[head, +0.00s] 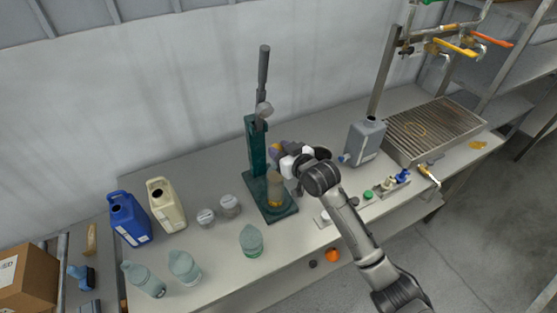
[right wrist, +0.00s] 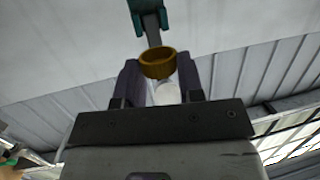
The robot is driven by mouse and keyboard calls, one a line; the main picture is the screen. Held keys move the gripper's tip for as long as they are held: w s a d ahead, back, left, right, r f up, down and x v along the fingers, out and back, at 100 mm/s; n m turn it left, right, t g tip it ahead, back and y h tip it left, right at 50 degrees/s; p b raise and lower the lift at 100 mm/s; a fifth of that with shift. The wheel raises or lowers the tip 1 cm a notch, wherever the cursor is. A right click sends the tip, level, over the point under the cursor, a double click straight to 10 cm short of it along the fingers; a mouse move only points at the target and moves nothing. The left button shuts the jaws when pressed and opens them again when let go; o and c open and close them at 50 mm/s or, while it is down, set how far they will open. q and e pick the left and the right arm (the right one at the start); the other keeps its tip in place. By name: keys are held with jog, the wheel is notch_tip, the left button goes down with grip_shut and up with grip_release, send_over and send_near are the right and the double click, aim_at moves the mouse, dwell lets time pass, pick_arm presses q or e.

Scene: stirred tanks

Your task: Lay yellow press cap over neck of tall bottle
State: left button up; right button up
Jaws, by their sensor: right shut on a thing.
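A tall bottle (head: 274,187), brownish and translucent with yellow near its bottom, stands upright on the base of the dark green press (head: 256,148). My right gripper (head: 277,153) is at the height of the bottle's top, beside the press column. In the right wrist view my right gripper (right wrist: 161,82) is shut on the yellow press cap (right wrist: 158,62), a ring-like cap held between the fingertips. A pale rounded thing shows below the cap between the fingers; I cannot tell what it is. The gripper hides the bottle's neck in the head view. My left gripper is not in view.
A blue jug (head: 128,218), a cream jug (head: 164,205) and two grey lidded jars (head: 229,206) stand left of the press. Several teal bottles (head: 251,240) are nearer the front. A grey canister (head: 364,141) and a slatted tray (head: 434,129) are at the right.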

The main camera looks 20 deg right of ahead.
jog(key=shift+w+a+f, duration=0.15)
jog(key=shift+a+f, duration=0.05)
jog(key=shift+a, duration=0.05)
jog(key=shift+f, duration=0.25)
notch_tip(320, 180, down, 4)
jog(key=shift+r, duration=0.25)
jog(key=shift+f, duration=0.45)
jog(key=shift+f, duration=0.1)
